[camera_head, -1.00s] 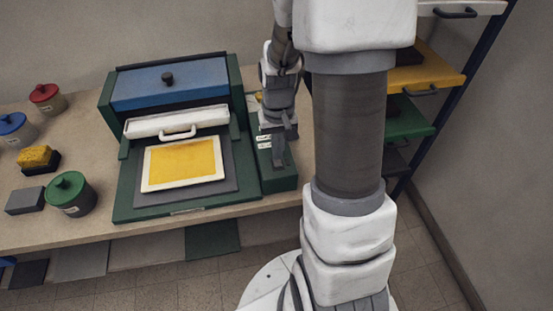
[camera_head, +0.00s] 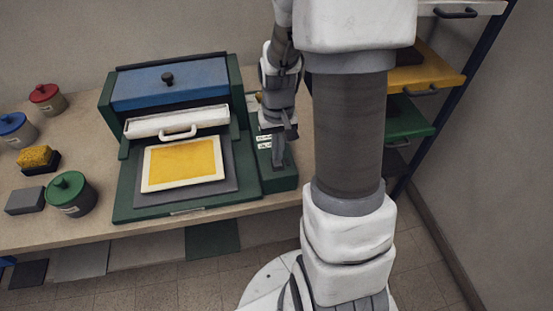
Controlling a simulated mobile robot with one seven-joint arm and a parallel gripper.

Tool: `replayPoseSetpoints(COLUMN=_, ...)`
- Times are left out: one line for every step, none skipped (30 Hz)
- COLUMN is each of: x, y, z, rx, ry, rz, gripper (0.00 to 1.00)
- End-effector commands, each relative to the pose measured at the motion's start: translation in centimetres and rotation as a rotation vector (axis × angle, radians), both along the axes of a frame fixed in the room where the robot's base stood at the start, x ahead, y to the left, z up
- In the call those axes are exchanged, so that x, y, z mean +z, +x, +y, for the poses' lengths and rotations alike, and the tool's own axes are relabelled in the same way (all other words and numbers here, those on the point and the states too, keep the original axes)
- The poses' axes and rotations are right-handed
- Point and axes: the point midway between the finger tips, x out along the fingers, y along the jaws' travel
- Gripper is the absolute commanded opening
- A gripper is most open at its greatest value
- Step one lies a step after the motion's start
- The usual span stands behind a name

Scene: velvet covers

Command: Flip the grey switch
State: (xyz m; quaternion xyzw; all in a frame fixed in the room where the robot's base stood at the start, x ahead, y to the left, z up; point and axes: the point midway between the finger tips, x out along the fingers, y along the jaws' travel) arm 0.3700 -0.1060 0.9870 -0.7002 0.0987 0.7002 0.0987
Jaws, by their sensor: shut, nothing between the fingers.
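A green control box (camera_head: 284,182) stands on the table at the right side of the green press. Small white labels (camera_head: 264,142) show on its top. My gripper (camera_head: 279,163) is shut and empty, pointing down over the top of this box. Its fingertips are at or just above the box; I cannot tell whether they touch it. The grey switch cannot be made out; my gripper covers much of the box top.
The press with a blue lid (camera_head: 170,84) holds a yellow panel in a white frame (camera_head: 149,182). Lidded pots (camera_head: 70,193), a grey block (camera_head: 25,201) and a yellow sponge (camera_head: 35,156) stand left. A drawer rack (camera_head: 433,77) stands right.

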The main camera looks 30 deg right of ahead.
Motion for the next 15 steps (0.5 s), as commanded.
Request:
replayPoseSetpoints(x=-0.02, y=0.0, z=0.0, rx=0.0, ry=0.0, rz=0.0, gripper=0.0)
replayPoseSetpoints(x=-0.03, y=0.0, z=0.0, rx=0.0, ry=0.0, rz=0.0, gripper=0.0)
replayPoseSetpoints(x=-0.06, y=0.0, z=0.0, rx=0.0, ry=0.0, rz=0.0, gripper=0.0)
replayPoseSetpoints(x=-0.1, y=0.0, z=0.0, rx=0.0, ry=0.0, rz=0.0, gripper=0.0)
replayPoseSetpoints(x=-0.13, y=0.0, z=0.0, rx=0.0, ry=0.0, rz=0.0, gripper=0.0)
replayPoseSetpoints(x=-0.19, y=0.0, z=0.0, rx=0.0, ry=0.0, rz=0.0, gripper=0.0)
replayPoseSetpoints(x=-0.24, y=0.0, z=0.0, rx=0.0, ry=0.0, rz=0.0, gripper=0.0)
replayPoseSetpoints(x=-0.29, y=0.0, z=0.0, rx=0.0, ry=0.0, rz=0.0, gripper=0.0)
replayPoseSetpoints(x=-0.36, y=0.0, z=0.0, rx=0.0, ry=0.0, rz=0.0, gripper=0.0)
replayPoseSetpoints(x=-0.4, y=0.0, z=0.0, rx=0.0, ry=0.0, rz=0.0, gripper=0.0)
replayPoseSetpoints(x=-0.45, y=0.0, z=0.0, rx=0.0, ry=0.0, rz=0.0, gripper=0.0)
replayPoseSetpoints(x=-0.51, y=0.0, z=0.0, rx=0.0, ry=0.0, rz=0.0, gripper=0.0)
replayPoseSetpoints(x=-0.56, y=0.0, z=0.0, rx=0.0, ry=0.0, rz=0.0, gripper=0.0)
replayPoseSetpoints(x=-0.6, y=0.0, z=0.0, rx=0.0, ry=0.0, rz=0.0, gripper=0.0)
replayPoseSetpoints(x=-0.66, y=0.0, z=0.0, rx=0.0, ry=0.0, rz=0.0, gripper=0.0)
